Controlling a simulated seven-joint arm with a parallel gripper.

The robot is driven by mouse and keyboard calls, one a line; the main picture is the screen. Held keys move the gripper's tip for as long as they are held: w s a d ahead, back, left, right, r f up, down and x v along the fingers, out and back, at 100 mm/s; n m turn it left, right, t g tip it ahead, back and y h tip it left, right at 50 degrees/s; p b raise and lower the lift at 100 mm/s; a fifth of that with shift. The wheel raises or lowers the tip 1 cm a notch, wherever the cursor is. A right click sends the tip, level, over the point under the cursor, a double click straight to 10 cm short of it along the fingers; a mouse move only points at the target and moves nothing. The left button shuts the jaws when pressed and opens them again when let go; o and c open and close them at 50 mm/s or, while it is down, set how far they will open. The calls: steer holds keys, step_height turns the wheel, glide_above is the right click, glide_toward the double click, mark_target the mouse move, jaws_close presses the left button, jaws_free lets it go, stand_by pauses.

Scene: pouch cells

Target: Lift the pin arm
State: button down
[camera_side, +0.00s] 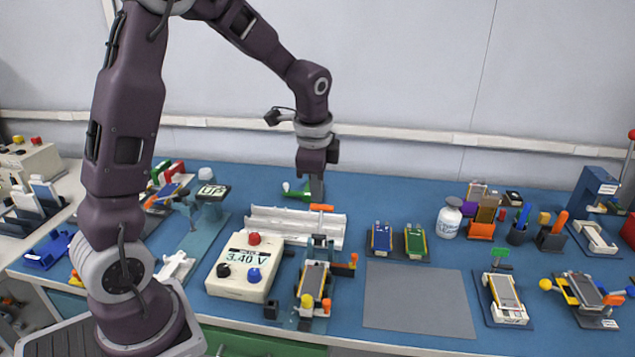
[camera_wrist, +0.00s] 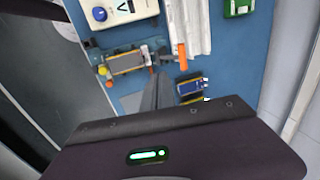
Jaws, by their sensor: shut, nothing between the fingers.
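A test fixture (camera_side: 313,285) stands right of the white meter, holding a flat grey cell with yellow and orange knobs around it. Its pin arm appears to be the dark upright part (camera_side: 320,245) at its back, with an orange handle (camera_side: 321,207) beyond; how the two join is unclear. In the wrist view the fixture (camera_wrist: 127,62) lies left of my fingers and the orange handle (camera_wrist: 182,57) just right of their tips. My gripper (camera_side: 317,196) points down, shut and empty, above the back of the bench. Its tips line up near the handle; contact cannot be told.
The white meter (camera_side: 245,266) reads 3.40 V. A white ribbed tray (camera_side: 280,225) lies behind it. Blue (camera_side: 381,238) and green (camera_side: 415,240) cells stand to the right, behind a bare grey mat (camera_side: 418,300). A white bottle (camera_side: 450,218) stands farther right.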

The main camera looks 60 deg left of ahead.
glide_above(321, 215)
steer(key=s+d, duration=0.3)
steer(key=s+d+x, duration=0.1)
steer(key=x, duration=0.5)
steer(key=shift+w+a+f, duration=0.25)
steer(key=shift+w+a, duration=0.5)
steer(key=shift+w, duration=0.05)
steer(key=shift+w+a+f, duration=0.2)
steer(key=shift+w+a, duration=0.2)
steer(key=w+a, duration=0.2)
steer(key=shift+w+a+f, duration=0.15)
steer(key=shift+w+a, duration=0.25)
steer(key=shift+d, duration=0.1)
